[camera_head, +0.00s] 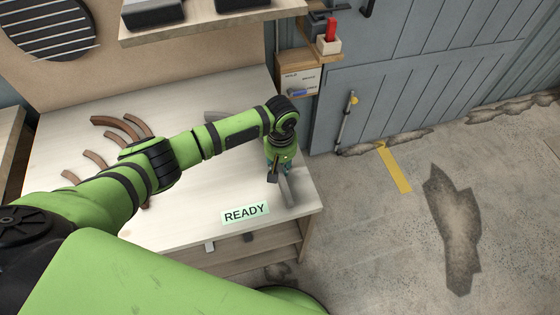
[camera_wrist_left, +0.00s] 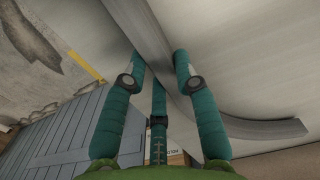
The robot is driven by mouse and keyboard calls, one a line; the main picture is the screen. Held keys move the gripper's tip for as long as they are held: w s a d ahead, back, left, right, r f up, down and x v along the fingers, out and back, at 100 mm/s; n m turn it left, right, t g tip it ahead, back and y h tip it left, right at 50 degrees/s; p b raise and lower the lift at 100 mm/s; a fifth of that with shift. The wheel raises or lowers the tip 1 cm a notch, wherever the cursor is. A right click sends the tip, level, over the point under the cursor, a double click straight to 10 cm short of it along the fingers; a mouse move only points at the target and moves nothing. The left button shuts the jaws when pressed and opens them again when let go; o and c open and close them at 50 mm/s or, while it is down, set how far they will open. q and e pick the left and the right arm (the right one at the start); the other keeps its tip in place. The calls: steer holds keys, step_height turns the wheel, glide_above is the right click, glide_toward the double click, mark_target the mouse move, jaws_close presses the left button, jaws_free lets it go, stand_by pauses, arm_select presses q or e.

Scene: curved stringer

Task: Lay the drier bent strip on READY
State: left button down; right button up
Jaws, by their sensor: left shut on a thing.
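My left gripper (camera_head: 280,172) is at the right end of the workbench, pointing down. It is shut on a grey bent strip (camera_head: 289,190), whose near end sticks out toward the bench's right front corner. In the left wrist view the strip (camera_wrist_left: 145,28) runs between the teal fingers (camera_wrist_left: 155,82). A grey curved length (camera_wrist_left: 265,128) lies to its right there; I cannot tell whether it is the same strip. A grey end (camera_head: 214,116) also shows behind my arm. The READY label (camera_head: 245,213) is at the bench's front edge, left of the gripper. My right gripper is out of view.
Several brown curved strips (camera_head: 117,122) lie on the left of the bench (camera_head: 185,228), partly behind my arm. A shelf (camera_head: 210,22) hangs above the back. A small box marked HOLD (camera_head: 300,82) stands beyond the right back corner. Bare bench shows around the label.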

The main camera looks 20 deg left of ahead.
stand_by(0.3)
arm_select(q)
steer(key=shift+f, duration=0.2)
steer(key=c, duration=0.9)
jaws_free()
step_height(320, 180, up, 12)
